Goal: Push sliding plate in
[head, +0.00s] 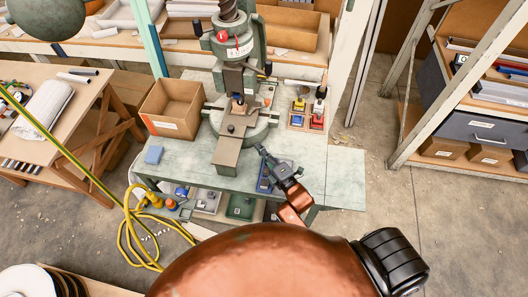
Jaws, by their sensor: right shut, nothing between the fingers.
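The green fly press (232,50) stands on the grey worktable (335,188). Its flat grey-brown sliding plate (226,156) sticks out of the round base toward the table's front edge. A small piece (238,104) sits under the ram. My right gripper (262,152) is shut and empty, to the right of the sliding plate and apart from it in the picture. Whether its tips touch the table cannot be told. My left gripper is out of view.
A blue item (267,182) lies beside my right gripper. The table's right end is clear.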

